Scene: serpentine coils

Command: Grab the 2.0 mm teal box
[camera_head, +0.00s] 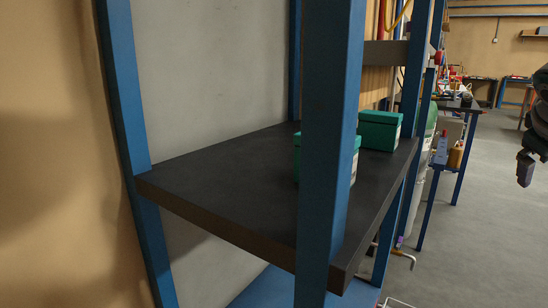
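Two teal boxes are on the black shelf (215,190). The nearer teal box (356,160) is mostly hidden behind the blue front post. Only its left edge and right side show. The farther teal box (380,131) sits behind it, near the shelf's right end, with a pale label on its side. I cannot read any size marking on either box. My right gripper (525,168) shows as a dark shape at the right edge, well to the right of the shelf and apart from the boxes. Its fingers are too unclear to judge. My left gripper is not in view.
The blue front post (329,130) stands between my view and the nearer box. A workbench (455,104) with bottles and clutter is behind the shelf on the right. The grey floor (480,240) is open at the right. A beige wall (60,150) is at the left.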

